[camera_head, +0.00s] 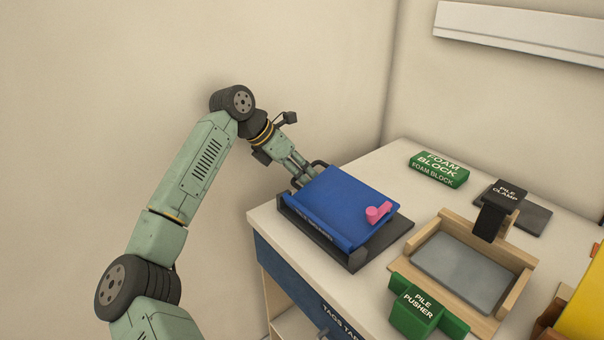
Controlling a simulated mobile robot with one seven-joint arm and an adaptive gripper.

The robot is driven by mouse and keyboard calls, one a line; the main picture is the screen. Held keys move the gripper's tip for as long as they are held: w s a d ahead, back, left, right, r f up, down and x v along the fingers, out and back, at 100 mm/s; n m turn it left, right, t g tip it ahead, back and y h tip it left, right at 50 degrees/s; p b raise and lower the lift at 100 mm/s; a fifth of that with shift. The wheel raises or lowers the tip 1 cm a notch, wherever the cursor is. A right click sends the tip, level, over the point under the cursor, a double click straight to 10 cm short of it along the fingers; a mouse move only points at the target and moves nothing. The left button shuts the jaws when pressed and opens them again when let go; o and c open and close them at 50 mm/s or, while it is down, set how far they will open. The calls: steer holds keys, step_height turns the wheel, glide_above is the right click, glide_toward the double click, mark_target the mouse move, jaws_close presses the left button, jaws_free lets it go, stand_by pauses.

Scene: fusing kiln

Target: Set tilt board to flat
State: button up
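The tilt board is a blue panel (335,197) on a dark grey base (392,243) at the left end of the table. The panel looks tilted: a gap shows between its right side and the base. A pink peg-like piece (378,212) sits on the panel near its right corner. Lettering on the board's front face is too small to read. My gripper (307,173) is at the panel's back left edge, close to or touching it. Its fingertips are partly hidden by the panel, so I cannot tell whether it is open or holding the edge.
A green foam block (438,170) and a dark pile clamp (505,193) stand at the back. A wooden frame with a grey plate (465,272) and a green pile pusher (415,306) lie to the right. The tabletop (385,170) behind the board is clear.

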steer(key=v, duration=1.1)
